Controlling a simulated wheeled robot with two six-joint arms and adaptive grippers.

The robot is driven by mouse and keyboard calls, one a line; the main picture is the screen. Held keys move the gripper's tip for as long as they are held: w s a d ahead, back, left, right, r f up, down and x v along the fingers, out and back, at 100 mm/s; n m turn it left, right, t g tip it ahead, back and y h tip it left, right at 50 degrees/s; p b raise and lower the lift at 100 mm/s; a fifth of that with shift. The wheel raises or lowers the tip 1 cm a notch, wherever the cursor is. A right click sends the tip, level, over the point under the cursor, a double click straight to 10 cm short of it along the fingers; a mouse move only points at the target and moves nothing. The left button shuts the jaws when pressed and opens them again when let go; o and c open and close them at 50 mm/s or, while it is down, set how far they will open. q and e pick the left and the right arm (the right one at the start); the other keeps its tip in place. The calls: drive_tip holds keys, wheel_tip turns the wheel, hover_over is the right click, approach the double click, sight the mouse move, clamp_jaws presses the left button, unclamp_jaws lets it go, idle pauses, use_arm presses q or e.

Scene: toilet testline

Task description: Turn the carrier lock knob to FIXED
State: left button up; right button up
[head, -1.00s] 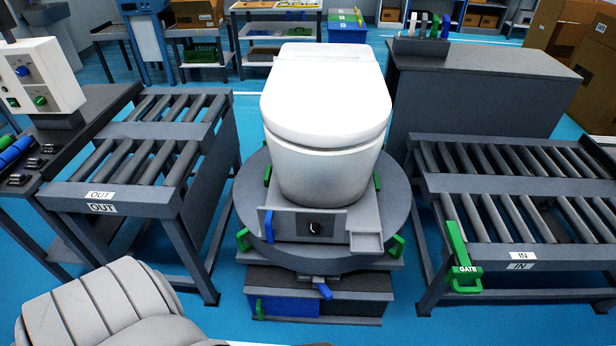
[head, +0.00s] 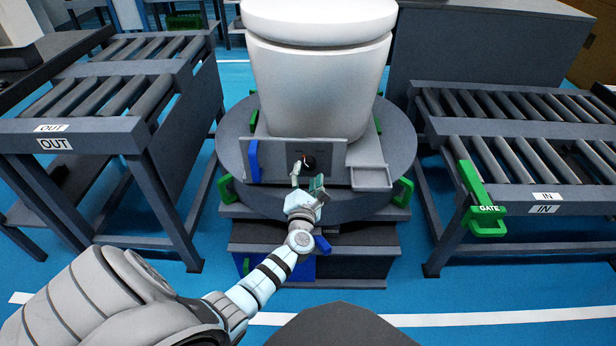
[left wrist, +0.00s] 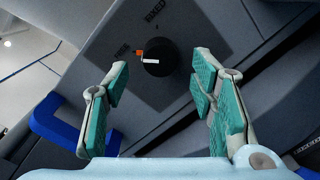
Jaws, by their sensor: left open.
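The carrier lock knob (head: 309,161) is a small dark round knob on the front plate (head: 330,153) of the carrier under the white toilet (head: 320,80). In the left wrist view the black knob (left wrist: 156,62) has a white bar and a small orange mark at its left edge. The word FIXED (left wrist: 155,11) is printed above it; another label (left wrist: 121,50) to its left is too small to read. My left gripper (head: 307,181) is open in front of the plate. In the left wrist view its green-padded fingers (left wrist: 160,84) stand apart either side of the knob, empty. My right gripper is not in view.
A blue lever (head: 253,161) stands left of the knob and a small tray (head: 370,178) right of it. Green clamps (head: 402,192) sit around the turntable (head: 232,150). OUT rollers (head: 100,110) are left; IN rollers (head: 520,150) and a green gate (head: 478,200) are right.

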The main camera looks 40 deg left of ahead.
use_arm(q)
drive_tip(key=shift+x, duration=1.1)
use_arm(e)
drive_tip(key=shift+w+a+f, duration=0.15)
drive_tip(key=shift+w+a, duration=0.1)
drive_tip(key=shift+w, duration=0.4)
use_arm(q)
drive_tip(key=c, duration=1.1)
drive_tip(key=shift+c, duration=0.2)
